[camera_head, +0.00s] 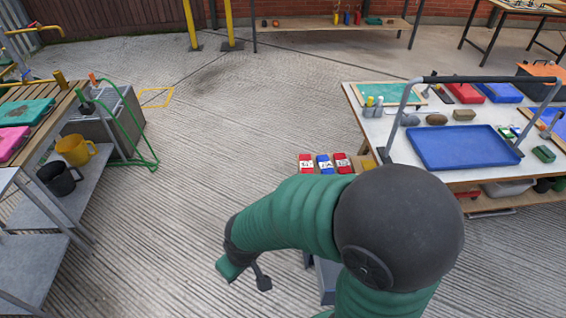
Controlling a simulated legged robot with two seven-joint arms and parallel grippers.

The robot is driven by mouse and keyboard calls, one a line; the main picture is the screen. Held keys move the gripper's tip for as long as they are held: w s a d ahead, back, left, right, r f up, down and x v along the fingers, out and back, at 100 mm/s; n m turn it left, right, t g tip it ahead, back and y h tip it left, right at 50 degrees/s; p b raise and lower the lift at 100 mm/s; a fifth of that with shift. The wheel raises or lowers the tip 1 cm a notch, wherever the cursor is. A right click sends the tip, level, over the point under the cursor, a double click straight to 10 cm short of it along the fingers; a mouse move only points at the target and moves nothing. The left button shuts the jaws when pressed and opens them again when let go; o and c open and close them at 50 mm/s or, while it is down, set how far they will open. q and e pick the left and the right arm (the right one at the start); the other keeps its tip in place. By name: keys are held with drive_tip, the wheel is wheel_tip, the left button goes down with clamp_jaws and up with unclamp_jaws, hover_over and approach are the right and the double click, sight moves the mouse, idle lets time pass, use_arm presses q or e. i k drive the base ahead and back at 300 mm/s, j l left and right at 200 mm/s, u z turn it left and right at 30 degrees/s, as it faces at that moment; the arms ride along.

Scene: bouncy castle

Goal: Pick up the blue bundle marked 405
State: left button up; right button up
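A blue bundle (325,166) with a white label lies between red bundles on a small stand, at the middle right of the head view. The marking on its label is too small to read. One red bundle (306,166) is on its left and another red bundle (343,166) on its right. My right arm comes in from the bottom right, with green sleeves and a large dark joint. My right gripper (247,275) points down over the floor, below and left of the bundles. Its fingers look apart, with nothing between them. My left gripper is out of view.
A work table with a blue tray (440,158) and a dark raised bar (490,79) stands at right. The concrete floor (225,125) between is clear. My arm hides part of the stand.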

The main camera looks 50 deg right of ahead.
sight(325, 167)
drive_tip(key=i+j+z, duration=0.15)
drive_tip(key=i+z, duration=0.15)
drive_tip(key=i, duration=0.2)
drive_tip(key=i+j+z, duration=0.3)
drive_tip(key=i, duration=0.15)
drive_tip(key=i+l+z, duration=0.1)
drive_tip(key=i+z, duration=0.15)
drive_tip(key=z, duration=0.2)
drive_tip(key=i+z, duration=0.3)
drive_tip(key=z, duration=0.15)
drive_tip(key=i+j+z, duration=0.1)
drive_tip(key=i+z, duration=0.15)
drive_tip(key=z, duration=0.25)
drive_tip(key=i+j+z, duration=0.2)
drive_tip(key=z, duration=0.25)
drive_tip(key=i+j+z, duration=0.25)
drive_tip(key=z, duration=0.2)
drive_tip(key=i+j+z, duration=0.25)
drive_tip(key=z, duration=0.15)
drive_tip(key=i+j+z, duration=0.2)
drive_tip(key=z, duration=0.2)
drive_tip(key=i+j+z, duration=0.1)
drive_tip(key=j+z, duration=0.35)
drive_tip(key=i+j+z, duration=0.1)
drive_tip(key=j+z, duration=0.3)
